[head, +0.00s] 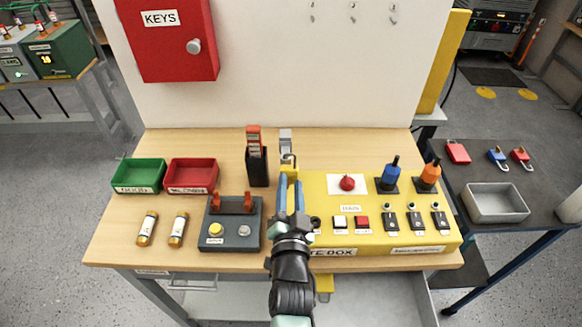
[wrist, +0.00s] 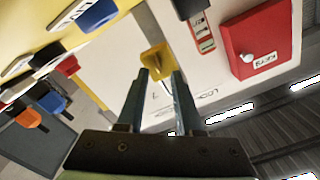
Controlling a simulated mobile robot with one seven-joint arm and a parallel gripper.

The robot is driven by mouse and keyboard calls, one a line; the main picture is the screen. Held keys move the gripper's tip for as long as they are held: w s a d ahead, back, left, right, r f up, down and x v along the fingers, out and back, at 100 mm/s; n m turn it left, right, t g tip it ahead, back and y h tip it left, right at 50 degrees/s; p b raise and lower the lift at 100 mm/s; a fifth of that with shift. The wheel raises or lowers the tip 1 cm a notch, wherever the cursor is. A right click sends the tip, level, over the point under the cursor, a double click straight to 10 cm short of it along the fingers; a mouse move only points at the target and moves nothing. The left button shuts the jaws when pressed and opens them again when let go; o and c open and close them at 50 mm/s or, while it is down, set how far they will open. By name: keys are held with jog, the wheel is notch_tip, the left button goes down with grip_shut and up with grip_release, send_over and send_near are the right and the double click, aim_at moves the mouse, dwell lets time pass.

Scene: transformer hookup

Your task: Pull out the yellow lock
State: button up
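The yellow lock (head: 290,172) is at the back left corner of the yellow box, with a grey metal shackle above it. In the wrist view the yellow lock (wrist: 153,58) is just ahead of my fingertips, its lower end reaching the gap between them. My gripper (head: 291,188) is open, and its two blue fingers point at the lock. They also show in the wrist view (wrist: 161,74) with a clear gap between them. I cannot tell whether either finger touches the lock. My fingers partly hide the lock in the head view.
The yellow box (head: 388,180) has buttons, switches, a red knob, and blue and orange handles right of my gripper. A dark holder (head: 257,168) with red-topped tags stands left. A dark button block (head: 233,225) is nearer. Green (head: 138,176) and red (head: 190,177) trays lie further left.

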jog(key=shift+s+p, duration=0.75)
jog(key=shift+s, duration=2.25)
jog(key=s+b, duration=0.2)
jog(key=s, duration=1.1)
jog(key=w+a+r+n+t+y, duration=0.1)
jog(key=w+r+n+t, duration=0.3)
jog(key=r, duration=1.1)
jog(key=w+a+r+t+y, duration=0.1)
jog(key=w+r, duration=0.5)
jog(key=r, duration=0.9)
jog(key=s+d+r+n+t+h, duration=0.1)
jog(key=s+r, duration=0.3)
jog(key=r, duration=0.8)
jog(key=s+d+r+n+t+h, duration=0.1)
jog(key=s+r+t, duration=0.2)
jog(key=r, duration=0.8)
jog(key=shift+s+r+n, duration=0.35)
jog(key=shift+s+n, duration=0.05)
jog(key=shift+s, duration=0.55)
